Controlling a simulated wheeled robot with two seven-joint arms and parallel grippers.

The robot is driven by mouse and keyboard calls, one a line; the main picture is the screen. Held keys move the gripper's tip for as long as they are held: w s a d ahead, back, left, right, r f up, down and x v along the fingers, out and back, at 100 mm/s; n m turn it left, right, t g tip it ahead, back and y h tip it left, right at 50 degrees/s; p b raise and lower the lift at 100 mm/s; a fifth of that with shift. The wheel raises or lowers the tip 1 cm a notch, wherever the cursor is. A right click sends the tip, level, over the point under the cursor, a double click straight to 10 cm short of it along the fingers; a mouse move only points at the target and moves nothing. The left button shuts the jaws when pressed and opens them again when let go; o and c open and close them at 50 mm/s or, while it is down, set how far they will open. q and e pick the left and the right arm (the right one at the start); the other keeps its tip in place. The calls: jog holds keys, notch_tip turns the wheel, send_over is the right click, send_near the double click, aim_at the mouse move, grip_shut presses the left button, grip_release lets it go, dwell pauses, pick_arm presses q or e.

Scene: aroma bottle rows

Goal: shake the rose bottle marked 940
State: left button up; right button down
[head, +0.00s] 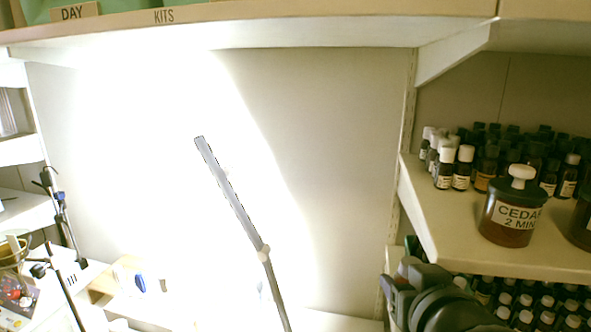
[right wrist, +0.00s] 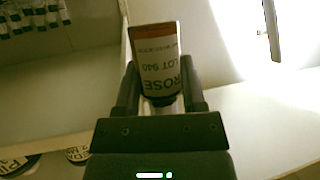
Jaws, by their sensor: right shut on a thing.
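The rose bottle (right wrist: 160,62) shows in the right wrist view between the two fingers of my right gripper (right wrist: 159,78). Its pale label reads ROSE and LOT 940, upside down in that view, and a dark part shows at its lower end. My right gripper is shut on it. In the head view my right gripper (head: 398,288) is at the lower right, below the shelf, and the bottle cannot be made out there. My left gripper is not seen.
A shelf (head: 430,225) at right holds several small dark bottles (head: 486,168) and a CEDAR jar (head: 508,222). More bottles (head: 540,305) stand below it. A bright lamp bar (head: 228,185) rises in the middle. Equipment (head: 60,215) stands at left.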

aim_at(414, 259)
jog(key=r, duration=0.4)
jog(key=shift+w+d+r, duration=0.2)
jog(key=shift+w+r, duration=0.15)
jog(key=shift+r, duration=0.05)
jog(key=f, duration=0.6)
jog(key=shift+s+f, duration=0.15)
jog(key=shift+s, duration=0.2)
jog(key=shift+w, duration=0.3)
jog(key=shift+w+f, duration=0.1)
jog(key=shift+w, duration=0.1)
jog(key=shift+s+a, duration=0.15)
jog(key=shift+s, duration=0.1)
jog(key=shift+w, duration=0.1)
jog(key=shift+f, duration=0.1)
